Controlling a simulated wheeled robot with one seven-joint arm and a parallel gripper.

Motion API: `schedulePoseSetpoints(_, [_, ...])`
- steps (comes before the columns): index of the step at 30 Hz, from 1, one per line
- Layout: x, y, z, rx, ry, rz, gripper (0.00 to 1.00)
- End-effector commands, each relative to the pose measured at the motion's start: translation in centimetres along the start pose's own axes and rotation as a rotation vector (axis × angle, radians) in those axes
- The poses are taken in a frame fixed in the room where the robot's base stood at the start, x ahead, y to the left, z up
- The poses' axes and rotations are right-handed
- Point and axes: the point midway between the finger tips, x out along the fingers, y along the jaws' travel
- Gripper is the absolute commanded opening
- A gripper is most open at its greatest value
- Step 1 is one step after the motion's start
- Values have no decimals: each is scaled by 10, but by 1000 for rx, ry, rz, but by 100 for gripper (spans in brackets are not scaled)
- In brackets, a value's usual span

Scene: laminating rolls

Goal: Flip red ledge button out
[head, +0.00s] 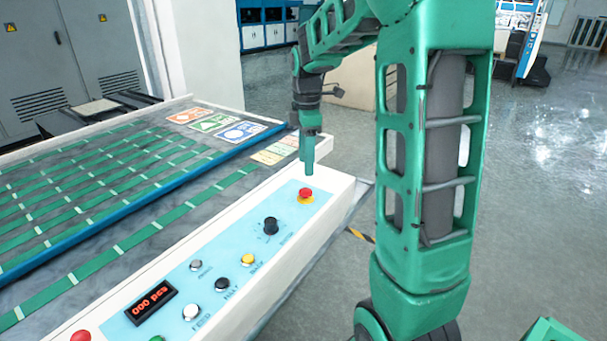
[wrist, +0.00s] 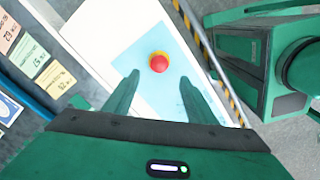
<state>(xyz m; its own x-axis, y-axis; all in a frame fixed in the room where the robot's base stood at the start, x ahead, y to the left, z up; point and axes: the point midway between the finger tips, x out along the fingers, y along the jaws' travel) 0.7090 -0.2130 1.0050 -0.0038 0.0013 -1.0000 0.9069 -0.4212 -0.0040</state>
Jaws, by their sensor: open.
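The red ledge button (head: 305,193) sits on a yellow base at the far end of the light-blue control panel on the white ledge. It also shows in the wrist view (wrist: 159,62), upper middle, just beyond and between the two fingertips. My gripper (head: 309,170) points down above the button in the head view, apart from it as far as I can see. In the wrist view its two green fingers (wrist: 160,85) are spread wide with nothing between them. Whether the button is pressed in or out cannot be told.
The panel also carries a black knob (head: 270,226), a yellow button (head: 247,260), a black button (head: 222,285), white buttons (head: 191,312) and a red digital display (head: 151,302). Another red button (head: 80,337) is at the near end. A striped belt bed (head: 100,190) lies left. Floor is open at right.

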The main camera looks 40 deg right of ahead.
Motion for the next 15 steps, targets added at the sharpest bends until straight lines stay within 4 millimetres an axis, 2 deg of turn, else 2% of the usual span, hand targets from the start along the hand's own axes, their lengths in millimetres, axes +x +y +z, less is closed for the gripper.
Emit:
schedulePoseSetpoints(3, [-15, 0, 0, 0, 0, 2, 51])
schedulePoseSetpoints(6, [-21, 0, 0, 1, 0, 1, 51])
schedulePoseSetpoints(15, [-24, 0, 1, 1, 0, 0, 51])
